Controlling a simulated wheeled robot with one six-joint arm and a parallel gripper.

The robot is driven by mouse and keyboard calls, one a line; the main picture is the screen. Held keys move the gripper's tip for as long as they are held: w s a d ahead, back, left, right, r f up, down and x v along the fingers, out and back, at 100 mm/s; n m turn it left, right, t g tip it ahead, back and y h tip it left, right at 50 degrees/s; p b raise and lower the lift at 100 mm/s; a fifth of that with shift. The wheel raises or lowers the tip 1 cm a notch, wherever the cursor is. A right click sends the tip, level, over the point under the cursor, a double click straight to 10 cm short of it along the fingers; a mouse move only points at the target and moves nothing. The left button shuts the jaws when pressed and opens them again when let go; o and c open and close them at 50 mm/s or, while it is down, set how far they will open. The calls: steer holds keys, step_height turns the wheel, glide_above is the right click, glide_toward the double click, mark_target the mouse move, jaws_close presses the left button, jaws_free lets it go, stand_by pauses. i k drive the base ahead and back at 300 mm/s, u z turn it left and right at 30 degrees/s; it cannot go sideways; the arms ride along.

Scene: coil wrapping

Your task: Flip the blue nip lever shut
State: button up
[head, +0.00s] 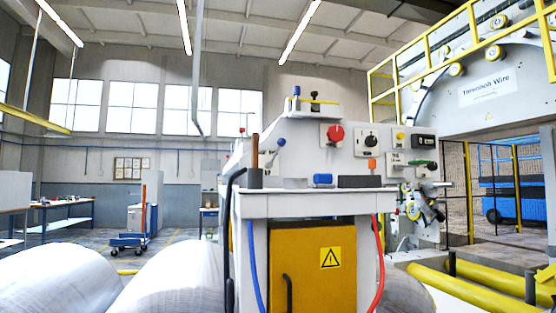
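A small lever with a blue knob (281,142) sticks up at a tilt from the left part of the machine's grey sloping panel (310,152). A second blue-topped part (296,90) stands upright on the small ledge above the panel. I cannot tell for certain which of these is the nip lever, nor whether it is open or shut. My gripper is not in the head view, and nothing is seen touching either blue part.
A red knob (335,133), a black dial (369,140) and a display (424,142) sit on the panel. A blue block (323,180) lies on the white bench top (300,204). Large wrapped coils (178,281) stand at lower left; yellow rollers (478,290) lie at right.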

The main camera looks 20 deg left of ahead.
mark_target(281, 141)
steer(key=u, duration=1.5)
steer(key=k, duration=0.65)
steer(key=z, duration=0.4)
steer(key=i, duration=0.5)
